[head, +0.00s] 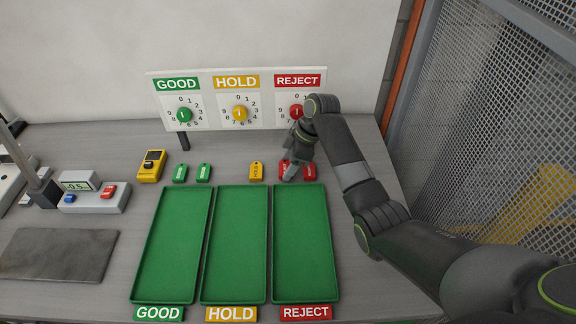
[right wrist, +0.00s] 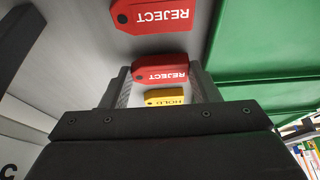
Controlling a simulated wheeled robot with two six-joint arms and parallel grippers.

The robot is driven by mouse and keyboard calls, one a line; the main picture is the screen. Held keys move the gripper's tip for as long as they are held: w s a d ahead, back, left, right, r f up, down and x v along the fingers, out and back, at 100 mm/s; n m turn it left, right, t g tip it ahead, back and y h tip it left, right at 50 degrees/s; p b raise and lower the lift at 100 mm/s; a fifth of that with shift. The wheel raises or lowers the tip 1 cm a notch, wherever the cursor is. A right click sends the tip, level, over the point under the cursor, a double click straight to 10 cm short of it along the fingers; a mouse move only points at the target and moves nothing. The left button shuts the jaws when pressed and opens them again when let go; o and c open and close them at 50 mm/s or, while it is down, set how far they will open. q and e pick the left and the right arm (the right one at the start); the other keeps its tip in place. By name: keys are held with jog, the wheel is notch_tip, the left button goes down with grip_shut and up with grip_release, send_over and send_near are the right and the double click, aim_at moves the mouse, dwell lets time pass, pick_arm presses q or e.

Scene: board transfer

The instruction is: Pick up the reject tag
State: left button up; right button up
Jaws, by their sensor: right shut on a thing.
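Two red REJECT tags lie side by side on the grey bench behind the right green tray. My right gripper (head: 291,176) reaches down over the left red tag (head: 283,166) and partly hides it. In the right wrist view, my gripper's fingers (right wrist: 160,88) stand on either side of this red tag (right wrist: 160,70) and are shut on it. The other red tag (head: 310,172) lies just to the right, outside the fingers, and also shows in the right wrist view (right wrist: 152,15). I cannot tell whether the held tag is off the bench. My left gripper is not in view.
A yellow HOLD tag (head: 257,172) and two green tags (head: 180,173) lie to the left. Three green trays (head: 303,297) stand in front, apparently empty. The dial panel (head: 220,107) stands behind. A yellow meter (head: 152,166) and a scale (head: 93,203) are at left; mesh fencing (head: 500,110) is at right.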

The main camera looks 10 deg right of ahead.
notch_tip(320, 180, up, 17)
jog(key=p, duration=0.4)
jog(key=shift+p, duration=0.35)
